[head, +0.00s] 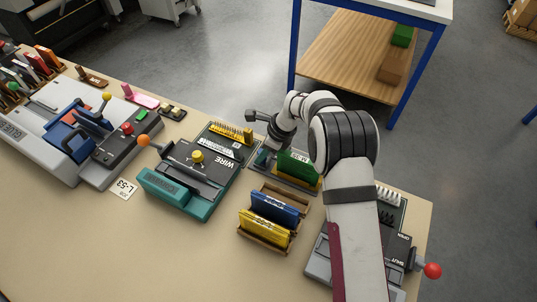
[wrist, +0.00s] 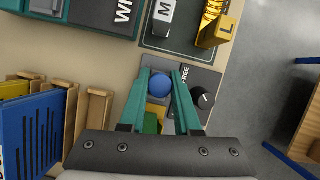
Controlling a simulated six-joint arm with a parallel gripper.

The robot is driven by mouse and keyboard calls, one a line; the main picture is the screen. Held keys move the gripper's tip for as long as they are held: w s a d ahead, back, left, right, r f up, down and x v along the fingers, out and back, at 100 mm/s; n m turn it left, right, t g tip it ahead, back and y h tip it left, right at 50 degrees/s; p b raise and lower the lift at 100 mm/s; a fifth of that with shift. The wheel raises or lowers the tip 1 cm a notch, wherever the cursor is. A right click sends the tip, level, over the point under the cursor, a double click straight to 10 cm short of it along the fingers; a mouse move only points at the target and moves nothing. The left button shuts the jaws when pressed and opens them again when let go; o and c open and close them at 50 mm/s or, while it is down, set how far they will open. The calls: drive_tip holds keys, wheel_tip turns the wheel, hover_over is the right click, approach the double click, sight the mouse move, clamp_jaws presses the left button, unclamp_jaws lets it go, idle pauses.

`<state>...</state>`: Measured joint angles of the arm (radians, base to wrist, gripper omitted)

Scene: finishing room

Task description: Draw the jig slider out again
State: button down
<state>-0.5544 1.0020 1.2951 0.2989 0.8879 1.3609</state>
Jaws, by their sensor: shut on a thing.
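My gripper (wrist: 161,84) has its two teal fingers closed around a blue ball knob (wrist: 160,88) in the wrist view. The knob sits by a grey plate with a dark dial and the word FREE (wrist: 203,97). In the head view my gripper (head: 262,158) is partly hidden by my wrist, at the left end of the jig with a green block (head: 298,166) over a yellow strip. The knob cannot be made out there. A little yellow and green shows between the fingers in the wrist view; the slider itself is mostly hidden.
A wooden rack (head: 262,243) with blue and yellow pads stands in front of the jig. A teal WIRE machine (head: 185,180) stands to the left. A dark tray (wrist: 185,30) with silver M and gold L pieces lies beyond the knob. A red-knobbed lever (head: 432,270) juts out right.

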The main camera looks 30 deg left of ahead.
drive_tip(key=c, duration=0.6)
unclamp_jaws()
drive_tip(key=shift+a, duration=0.15)
drive_tip(key=v, duration=1.6)
drive_tip(key=shift+f, duration=0.1)
drive_tip(key=s+d+r+n, duration=0.3)
drive_tip(key=s+d+r, duration=0.3)
drive_tip(key=d, duration=0.5)
drive_tip(key=s+d+n+h, duration=0.1)
drive_tip(key=s+d+n, duration=0.2)
drive_tip(key=s+d, duration=0.4)
drive_tip(key=s+d+f+n+h, duration=0.1)
drive_tip(key=s+d+n, duration=0.3)
drive_tip(key=s, duration=1.2)
drive_tip(key=d, duration=0.3)
drive_tip(key=shift+d+f+n+h, duration=0.15)
drive_tip(key=shift+d+n+h, duration=0.15)
